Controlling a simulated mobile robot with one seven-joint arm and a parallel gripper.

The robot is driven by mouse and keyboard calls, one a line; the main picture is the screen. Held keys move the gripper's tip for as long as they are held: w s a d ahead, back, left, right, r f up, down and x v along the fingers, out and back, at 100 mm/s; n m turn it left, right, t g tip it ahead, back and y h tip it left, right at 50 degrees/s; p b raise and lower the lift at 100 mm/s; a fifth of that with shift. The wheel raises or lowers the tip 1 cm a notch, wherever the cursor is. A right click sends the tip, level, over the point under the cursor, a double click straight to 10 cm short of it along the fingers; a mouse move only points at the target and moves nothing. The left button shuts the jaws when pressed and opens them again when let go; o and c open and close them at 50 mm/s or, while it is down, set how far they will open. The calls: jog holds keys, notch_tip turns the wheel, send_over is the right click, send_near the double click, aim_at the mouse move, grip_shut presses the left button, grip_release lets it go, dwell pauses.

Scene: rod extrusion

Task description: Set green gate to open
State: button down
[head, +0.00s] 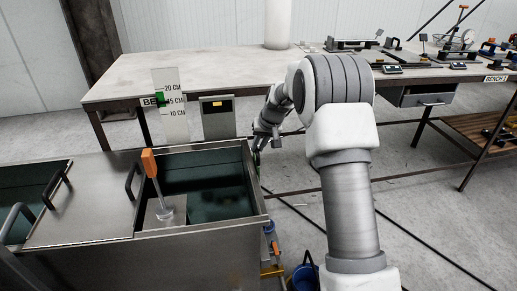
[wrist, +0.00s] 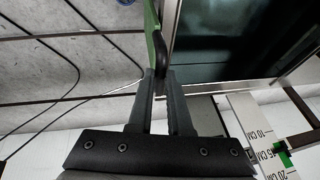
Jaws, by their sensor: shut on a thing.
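The green gate (wrist: 151,30) shows edge-on as a narrow green strip at the top of the wrist view, beside the metal rim of the tank. A black handle (wrist: 161,54) is at its edge. My gripper (wrist: 161,80) is shut on this handle, its two dark fingers close together around its lower end. In the head view my gripper (head: 261,141) is small and partly dark, at the right rear corner of the tank. I cannot make out the gate in the head view.
The steel tank (head: 190,255) holds dark water and has an orange-handled lever (head: 150,163). A scale board (head: 173,117) with a green marker stands behind it. A long bench (head: 220,62) spans the back. A blue bucket (head: 303,277) is on the floor.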

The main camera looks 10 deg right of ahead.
notch_tip(320, 180, up, 2)
jog(key=shift+r+p, duration=0.25)
jog(key=shift+p, duration=0.1)
jog(key=c, duration=1)
grip_release()
jog(key=shift+r, duration=0.1)
jog(key=shift+o, duration=0.8)
jog(key=p+v, duration=0.3)
jog(key=v, duration=1.4)
